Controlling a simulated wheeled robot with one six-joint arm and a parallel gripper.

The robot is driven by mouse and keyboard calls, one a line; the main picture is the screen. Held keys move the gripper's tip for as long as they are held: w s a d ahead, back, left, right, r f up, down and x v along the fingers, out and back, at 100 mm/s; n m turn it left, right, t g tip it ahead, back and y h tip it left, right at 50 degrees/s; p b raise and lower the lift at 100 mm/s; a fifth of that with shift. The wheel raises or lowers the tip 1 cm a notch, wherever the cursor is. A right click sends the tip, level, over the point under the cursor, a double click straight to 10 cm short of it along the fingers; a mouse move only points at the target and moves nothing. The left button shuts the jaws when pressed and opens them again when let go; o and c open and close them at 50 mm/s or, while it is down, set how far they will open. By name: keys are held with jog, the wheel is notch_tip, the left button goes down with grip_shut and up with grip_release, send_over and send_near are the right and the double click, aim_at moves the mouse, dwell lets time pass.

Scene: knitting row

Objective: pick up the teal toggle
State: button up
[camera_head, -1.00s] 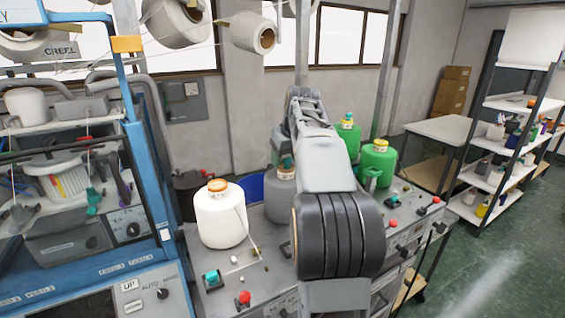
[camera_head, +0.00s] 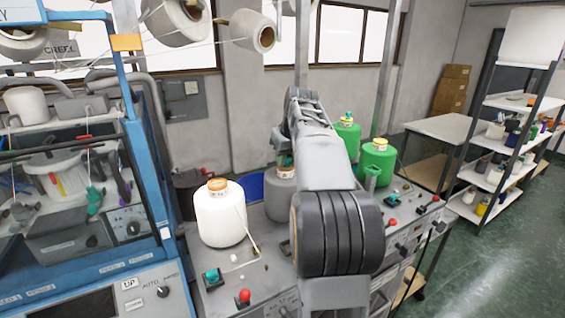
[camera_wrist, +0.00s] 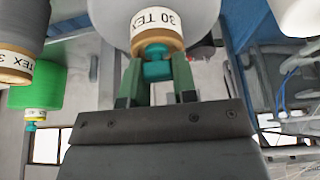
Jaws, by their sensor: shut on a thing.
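The toggle sits against the cone's tan cap, beside the "30 TEX" label. In the head view the grey cone (camera_head: 281,188) stands on the bench, partly hidden by my arm. A bit of teal (camera_head: 285,160) shows at its top; the fingers cannot be made out clearly there.
A white cone (camera_head: 220,222) stands left of the grey one. Two green cones (camera_head: 378,160) stand to the right, the rear one with a teal top (camera_head: 348,115). The bench has small teal (camera_head: 211,276) and red knobs (camera_head: 244,295). A blue machine (camera_head: 150,150) stands at left.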

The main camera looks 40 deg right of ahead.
jog(key=shift+r, duration=0.4)
notch_tip(320, 180, up, 2)
jog(key=shift+r, duration=0.15)
jog(key=s+a+r+b, duration=0.1)
jog(key=s+a+r, duration=0.1)
jog(key=s+r, duration=0.3)
jog(key=s+a+r+b, duration=0.2)
jog(key=s+r, duration=0.3)
jog(key=s, duration=0.3)
jog(key=shift+a, duration=0.8)
